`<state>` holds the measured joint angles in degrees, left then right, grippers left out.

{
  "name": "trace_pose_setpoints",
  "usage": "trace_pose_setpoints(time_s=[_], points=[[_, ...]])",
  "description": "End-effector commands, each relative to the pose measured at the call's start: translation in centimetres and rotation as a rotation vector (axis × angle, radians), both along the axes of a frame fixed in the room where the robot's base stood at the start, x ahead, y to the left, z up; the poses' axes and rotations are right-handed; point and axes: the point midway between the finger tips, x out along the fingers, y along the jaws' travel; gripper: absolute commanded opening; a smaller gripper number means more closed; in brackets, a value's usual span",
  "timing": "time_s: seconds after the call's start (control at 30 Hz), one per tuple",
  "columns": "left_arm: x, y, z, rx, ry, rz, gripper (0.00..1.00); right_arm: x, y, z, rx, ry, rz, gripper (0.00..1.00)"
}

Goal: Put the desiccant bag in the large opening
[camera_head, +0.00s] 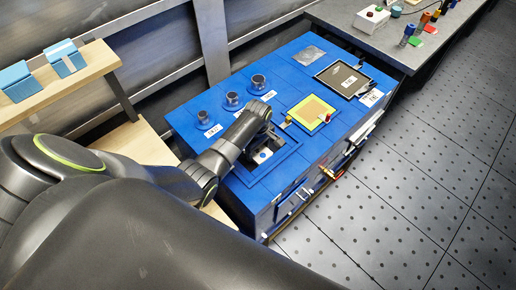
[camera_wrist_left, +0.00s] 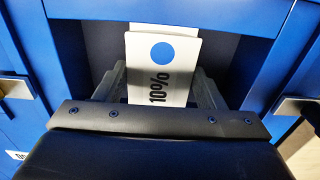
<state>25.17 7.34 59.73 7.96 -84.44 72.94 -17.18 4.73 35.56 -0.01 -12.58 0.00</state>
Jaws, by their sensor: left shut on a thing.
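The desiccant bag (camera_wrist_left: 160,65) is white with a blue dot and the print "10%". My left gripper (camera_wrist_left: 161,88) is shut on it, with one finger on each side. In the head view the bag (camera_head: 263,154) shows as a small white patch below the left gripper (camera_head: 256,146). The large opening (camera_wrist_left: 235,60) is a dark, rectangular recess in the blue cabinet. The bag is over or inside it; its depth is hard to tell. The opening (camera_head: 273,146) is partly hidden by my arm in the head view. My right gripper is out of view.
On the blue cabinet (camera_head: 290,75), several dark round fittings stand left of a yellow-framed panel (camera_head: 311,113) and a dark tray (camera_head: 343,79). A wooden shelf (camera_head: 90,68) with blue blocks is at the left. A grey bench (camera_head: 395,45) with small parts is behind. Open floor lies right.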

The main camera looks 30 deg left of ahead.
Motion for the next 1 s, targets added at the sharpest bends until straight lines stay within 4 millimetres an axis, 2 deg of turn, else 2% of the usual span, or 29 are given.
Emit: trace_pose_setpoints(time_s=[0.3, 0.33, 0.5, 0.77, 0.87, 1.0], points=[[0.1, 0.0, -0.3, -0.001, -0.002, 0.000, 0.33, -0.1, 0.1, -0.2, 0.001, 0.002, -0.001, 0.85], [0.0, 0.0, -0.3, -0.001, -0.002, 0.000, 0.66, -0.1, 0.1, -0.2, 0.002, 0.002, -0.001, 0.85], [0.0, 0.0, -0.2, 0.000, -0.001, 0.000, 0.85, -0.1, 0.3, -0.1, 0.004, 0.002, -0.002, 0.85], [0.0, 0.0, -0.1, 0.000, -0.001, 0.000, 0.85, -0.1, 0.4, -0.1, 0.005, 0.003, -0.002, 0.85], [0.0, 0.0, 0.3, 0.000, -0.001, 0.000, 0.85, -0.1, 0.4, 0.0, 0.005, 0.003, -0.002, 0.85], [0.1, 0.0, 1.9, 0.000, -0.004, -0.001, 0.85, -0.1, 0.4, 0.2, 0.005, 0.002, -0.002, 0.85]])
